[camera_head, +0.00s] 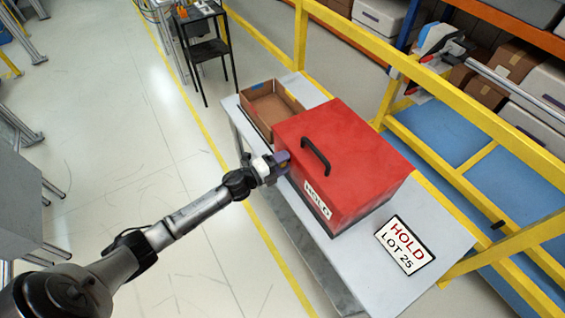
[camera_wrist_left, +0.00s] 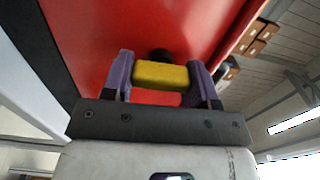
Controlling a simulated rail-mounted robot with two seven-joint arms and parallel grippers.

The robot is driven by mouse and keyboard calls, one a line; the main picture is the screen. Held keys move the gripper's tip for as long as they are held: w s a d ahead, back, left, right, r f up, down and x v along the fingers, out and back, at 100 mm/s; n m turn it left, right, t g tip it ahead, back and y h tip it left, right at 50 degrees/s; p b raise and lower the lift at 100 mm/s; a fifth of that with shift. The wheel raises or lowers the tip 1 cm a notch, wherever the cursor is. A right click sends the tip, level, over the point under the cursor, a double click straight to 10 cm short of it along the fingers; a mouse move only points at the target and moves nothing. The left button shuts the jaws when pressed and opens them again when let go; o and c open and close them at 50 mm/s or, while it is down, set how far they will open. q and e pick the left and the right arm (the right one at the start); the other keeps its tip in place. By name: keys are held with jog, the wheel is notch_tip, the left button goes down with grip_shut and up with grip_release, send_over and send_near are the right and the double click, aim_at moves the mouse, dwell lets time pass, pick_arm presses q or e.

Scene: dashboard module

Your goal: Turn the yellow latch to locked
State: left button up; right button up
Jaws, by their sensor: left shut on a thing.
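The yellow latch (camera_wrist_left: 163,75) shows in the left wrist view, in front of the red face of a box. It lies crosswise between the two purple fingers of my left gripper (camera_wrist_left: 163,80), which is shut on it. A dark round part shows behind the latch. In the head view my left gripper (camera_head: 281,160) is at the left side of the red box (camera_head: 350,150), and the latch is hidden there. The box has a black handle (camera_head: 316,155) on top and a HOLD label (camera_head: 317,198) on its side. My right gripper is not in view.
The box stands on a grey table (camera_head: 385,290). An open cardboard box (camera_head: 290,97) is behind it, and a HOLD LOT 25 sign (camera_head: 405,245) lies in front. A yellow rail frame (camera_head: 470,110) runs along the right. The floor at left is clear.

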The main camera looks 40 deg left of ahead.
pick_arm(q)
jog(key=shift+m, duration=0.3)
jog(key=o, duration=0.9)
jog(key=shift+s+a, duration=0.1)
jog(key=shift+s, duration=0.2)
jog(key=v, duration=1.3)
jog(key=shift+s, duration=0.1)
